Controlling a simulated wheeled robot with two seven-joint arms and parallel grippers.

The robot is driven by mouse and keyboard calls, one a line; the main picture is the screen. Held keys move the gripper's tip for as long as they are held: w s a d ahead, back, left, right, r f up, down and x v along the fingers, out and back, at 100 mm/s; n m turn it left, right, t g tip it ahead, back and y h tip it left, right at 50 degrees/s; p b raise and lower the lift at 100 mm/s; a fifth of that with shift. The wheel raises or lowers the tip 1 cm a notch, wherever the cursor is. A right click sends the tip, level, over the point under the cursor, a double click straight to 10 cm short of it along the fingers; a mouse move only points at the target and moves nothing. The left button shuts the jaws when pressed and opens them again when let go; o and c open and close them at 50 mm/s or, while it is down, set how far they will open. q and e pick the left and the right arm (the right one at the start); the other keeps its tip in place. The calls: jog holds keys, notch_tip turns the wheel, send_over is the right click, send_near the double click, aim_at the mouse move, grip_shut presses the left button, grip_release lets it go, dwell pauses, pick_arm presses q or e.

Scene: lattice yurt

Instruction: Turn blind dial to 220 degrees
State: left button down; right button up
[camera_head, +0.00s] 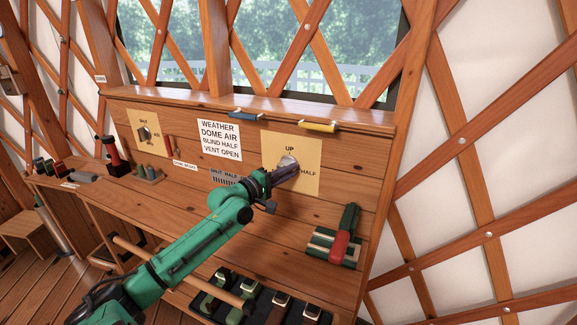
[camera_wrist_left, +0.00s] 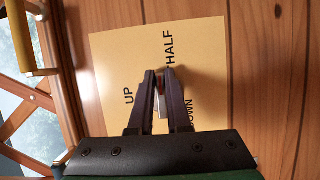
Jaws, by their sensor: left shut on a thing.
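The blind dial is a grey knob (camera_head: 288,161) on a tan plate (camera_head: 308,150) lettered UP and HALF, on the sloped wooden panel. In the left wrist view the plate (camera_wrist_left: 205,70) also shows DOWN. My left gripper (camera_head: 285,174) reaches in from lower left and is shut on the dial knob. In the left wrist view the left gripper's fingers (camera_wrist_left: 161,76) close around the knob (camera_wrist_left: 161,92), seen as a pale and reddish sliver. The fingers hide most of the knob, and I cannot read its angle. My right gripper is not in view.
A second dial (camera_head: 146,132) sits on a plate to the left, beside a white sign (camera_head: 220,140). Blue (camera_head: 243,117) and yellow (camera_head: 318,127) handles lie along the ledge. A red-handled lever (camera_head: 113,151) stands left.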

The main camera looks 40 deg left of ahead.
pick_arm(q)
jog(key=shift+s+a+f+m+g+y+p, duration=0.2)
jog(key=shift+a+m+g+y+p, duration=0.45)
jog(key=shift+m+y+p, duration=1.85)
jog(key=shift+s+a+f+m+g+y+p, duration=0.1)
jog(key=shift+a+f+m+g+y+p, duration=0.2)
jog(key=shift+m+g+y+p, duration=2.2)
jog(key=shift+s+a+f+m+t+h+p, duration=0.2)
jog(key=shift+m+t+p, duration=0.75)
jog(key=shift+m, duration=3.35)
jog(key=shift+w+a+g, duration=0.1)
jog(key=shift+a+g, duration=0.05)
jog(key=shift+g, duration=0.15)
jog(key=c, duration=0.9)
grip_release()
jog(key=shift+o, duration=0.2)
